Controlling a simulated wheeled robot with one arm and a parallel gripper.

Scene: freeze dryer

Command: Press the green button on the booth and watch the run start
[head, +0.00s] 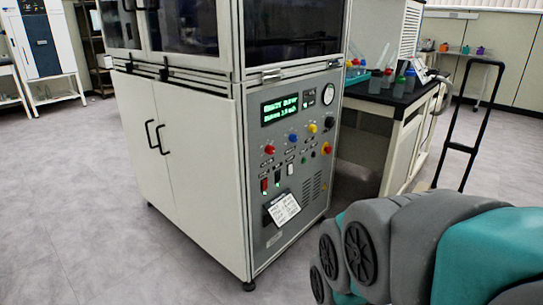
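The booth (196,140) is a tall cabinet with dark windows on top and pale doors below. Its grey control panel (272,225) faces right. A lit display (279,109) shows green text, too blurred to read surely. Below it are red (270,149), blue (292,138) and yellow (312,128) knobs or buttons and a red one on a yellow base (327,149). A small greenish button (303,159) sits low between them; its colour is hard to tell. My grey and teal arm fills the lower right, apart from the panel. My gripper is not in view.
A black-topped bench (385,97) with bottles and racks stands behind the booth on the right. A black-handled cart (466,149) is beside it. Grey floor (90,200) is open at the left and front. Another cabinet (42,45) stands at the far left.

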